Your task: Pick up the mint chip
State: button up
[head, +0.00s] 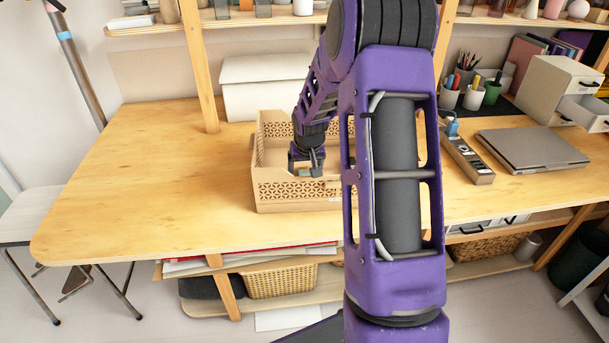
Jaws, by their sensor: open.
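My gripper (306,169) points down inside a light wooden crate (300,193) with patterned cut-out walls, on the table. Its fingers are open. A small pale mint-green piece (304,173), which looks like the mint chip, shows between or just behind the fingertips. It is too small to tell whether the fingers touch it. The crate's front wall hides its floor near the fingertips, and my arm covers the crate's right side.
A white box (262,85) stands behind the crate. A grey laptop (533,149), a narrow organizer (466,160) and pen cups (473,97) are on the right. The table's left part is clear. A shelf post (200,65) rises behind the crate on the left.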

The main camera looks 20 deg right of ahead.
jog(key=shift+c, duration=0.3)
grip_shut()
